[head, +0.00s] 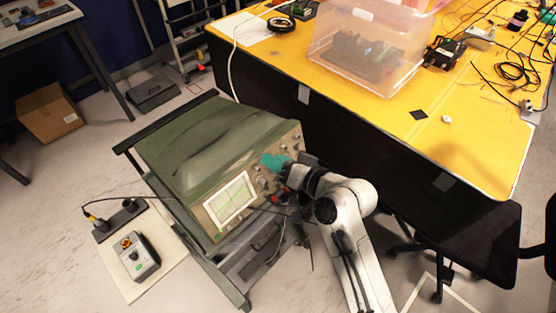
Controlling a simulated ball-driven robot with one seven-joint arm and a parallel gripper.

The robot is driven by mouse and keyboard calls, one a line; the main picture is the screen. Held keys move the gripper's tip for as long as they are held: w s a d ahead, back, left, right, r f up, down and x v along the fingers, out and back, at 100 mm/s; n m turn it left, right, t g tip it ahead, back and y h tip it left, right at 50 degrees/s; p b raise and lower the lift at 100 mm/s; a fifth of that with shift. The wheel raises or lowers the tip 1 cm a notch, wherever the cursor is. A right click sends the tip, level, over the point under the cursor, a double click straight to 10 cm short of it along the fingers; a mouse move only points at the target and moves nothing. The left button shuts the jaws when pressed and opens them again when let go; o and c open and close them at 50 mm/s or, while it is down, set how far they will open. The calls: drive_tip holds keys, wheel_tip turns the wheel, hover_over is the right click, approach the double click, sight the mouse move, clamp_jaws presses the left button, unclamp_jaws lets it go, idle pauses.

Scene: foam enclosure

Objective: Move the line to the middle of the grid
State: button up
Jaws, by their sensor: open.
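A green oscilloscope (205,150) stands on a dark wheeled cart, its front panel facing the lower right. Its bright screen (230,200) shows a grid; a faint greenish line seems to lie on it, but its exact height is too small to tell. Knobs (260,183) sit on the panel to the right of the screen. My gripper (273,163), with teal fingertips, is at the upper part of the knob area. The fingertips overlap the panel in this view, and I cannot tell whether they touch a knob. The gripper is open, and some knobs are hidden behind it.
A yellow table (440,120) with a clear plastic bin (365,50) and cables stands at the upper right. A control box (136,257) sits on a pale board at the lower left. A black cable crosses in front of the oscilloscope. A cardboard box (48,113) lies far left.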

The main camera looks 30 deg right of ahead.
clamp_jaws()
drive_tip(key=shift+n, duration=0.3)
idle(0.3)
unclamp_jaws()
drive_tip(key=shift+s, duration=0.15)
drive_tip(key=b+v, duration=0.1)
drive_tip(key=v, duration=0.9)
drive_tip(key=shift+s+r+b, duration=0.2)
drive_tip(key=shift+s+b, duration=0.05)
drive_tip(key=shift+b, duration=0.15)
